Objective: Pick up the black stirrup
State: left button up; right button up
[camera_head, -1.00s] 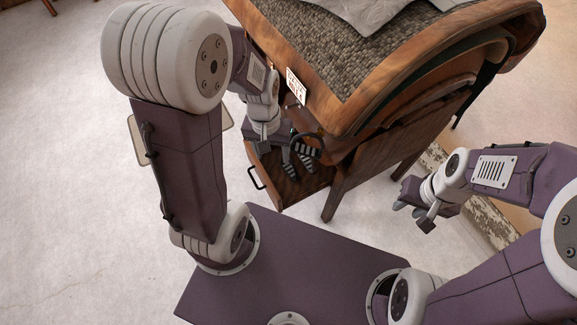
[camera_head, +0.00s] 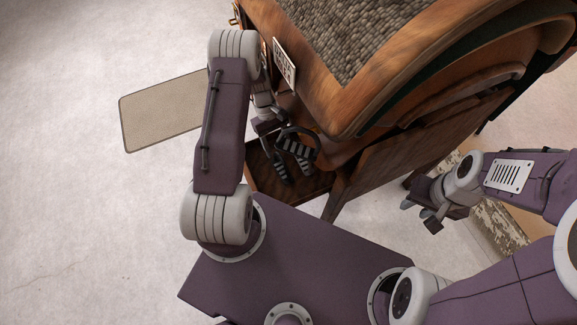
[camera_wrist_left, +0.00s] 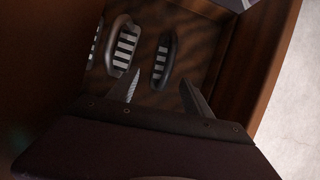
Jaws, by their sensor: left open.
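Dark stirrups with pale striped treads lie in an open wooden drawer (camera_head: 262,172). In the head view a black stirrup (camera_head: 281,166) lies by a striped one (camera_head: 304,162), and a dark arch rises over them. The left wrist view shows one stirrup (camera_wrist_left: 162,62), a second (camera_wrist_left: 124,46) and part of a third (camera_wrist_left: 95,45) at the left. My left gripper (camera_head: 268,126) is over the drawer; in its wrist view it (camera_wrist_left: 160,82) is open and empty, its fingers short of the stirrups. My right gripper (camera_head: 420,214) is open and empty, right of the cabinet.
The wooden cabinet (camera_head: 375,95) overhangs the drawer closely on the right. The drawer wall (camera_wrist_left: 240,70) stands close to my left gripper's right finger. A beige panel (camera_head: 165,110) shows at the left. A worn rug (camera_head: 497,228) lies at the right. The pale floor (camera_head: 80,220) is open at the left.

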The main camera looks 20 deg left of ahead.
aim_at(282, 170)
pick_arm(q)
jog(key=x, duration=0.1)
jog(key=b+x, duration=0.1)
jog(key=x, duration=0.1)
jog(key=shift+s+a+f, duration=0.1)
jog(key=shift+s+f, duration=0.1)
jog(key=shift+f, duration=0.2)
jog(key=b+x, duration=0.1)
jog(key=x, duration=0.4)
jog(key=shift+s+b, duration=0.2)
jog(key=shift+b, duration=0.15)
grip_shut()
